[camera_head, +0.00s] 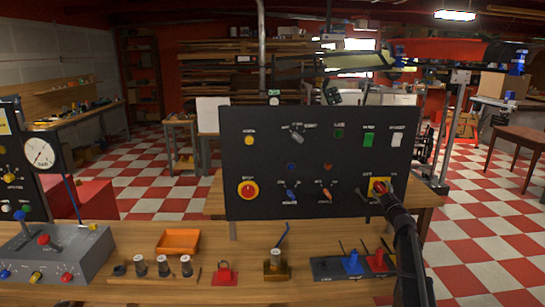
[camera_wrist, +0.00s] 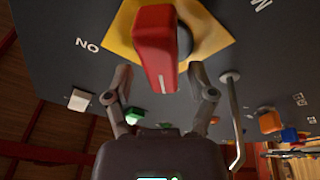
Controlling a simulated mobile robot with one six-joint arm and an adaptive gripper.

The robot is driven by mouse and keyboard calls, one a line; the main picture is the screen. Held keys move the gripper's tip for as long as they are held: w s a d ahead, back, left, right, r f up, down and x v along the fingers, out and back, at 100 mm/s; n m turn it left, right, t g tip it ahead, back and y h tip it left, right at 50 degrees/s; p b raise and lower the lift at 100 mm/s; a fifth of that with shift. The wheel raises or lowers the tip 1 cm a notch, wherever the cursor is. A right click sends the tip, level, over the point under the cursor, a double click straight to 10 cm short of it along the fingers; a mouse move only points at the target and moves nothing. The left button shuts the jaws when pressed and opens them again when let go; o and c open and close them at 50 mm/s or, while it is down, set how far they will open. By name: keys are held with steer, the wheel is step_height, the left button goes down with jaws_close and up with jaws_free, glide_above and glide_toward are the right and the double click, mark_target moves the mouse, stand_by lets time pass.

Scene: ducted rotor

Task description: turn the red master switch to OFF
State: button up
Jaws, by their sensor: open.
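The red master switch (camera_head: 379,186) sits on a yellow plate at the lower right of the black control panel (camera_head: 330,125). In the wrist view its thick red handle (camera_wrist: 155,45), with a white line near its end, stands out from the yellow plate (camera_wrist: 205,22). An upside-down "ON" label is left of the plate. My gripper (camera_wrist: 160,78) is open, its two fingers either side of the handle's near end; whether they touch it I cannot tell. In the head view my gripper (camera_head: 385,196) partly covers the switch from below.
A bent metal lever (camera_wrist: 235,120) stands close to the right finger. Other panel controls include a red button (camera_head: 248,190) on yellow. On the bench below are an orange tray (camera_head: 178,242), a grey control box (camera_head: 60,250) and a blue and red fixture (camera_head: 353,263).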

steer(key=s+m+h, duration=0.1)
steer(key=h, duration=0.1)
steer(key=s+m+h+p, duration=0.1)
steer(key=m+h, duration=0.1)
steer(key=shift+a+f+m+g, duration=0.15)
steer(key=shift+a+m+g, duration=0.15)
steer(key=shift+a, duration=0.1)
steer(key=s+a+f+m+g+h+p, duration=0.1)
steer(key=s+a+f+m+g+p, duration=0.1)
steer(key=s+a+f+g, duration=0.3)
steer(key=s+a+f+m+g+h+p, duration=0.1)
steer(key=s+a+f+m+g, duration=0.15)
steer(key=s, duration=0.45)
steer(key=s+a+f+m+g+h+p, duration=0.1)
steer(key=s+a+f+m+g+p, duration=0.1)
steer(key=s+a+f+m+g, duration=0.3)
steer(key=s+a+n+g+y, duration=0.1)
steer(key=s+a+g, duration=0.1)
steer(key=s+a, duration=0.2)
steer(key=s+a+f+n+g+y+p, duration=0.1)
steer(key=s+a+g+y, duration=0.1)
steer(key=s, duration=0.8)
steer(key=s+a+n+g+y+p, duration=0.1)
steer(key=s+a+g, duration=0.2)
steer(key=s+a, duration=0.3)
steer(key=shift+s+f+y, duration=0.4)
steer(key=shift+s, duration=0.55)
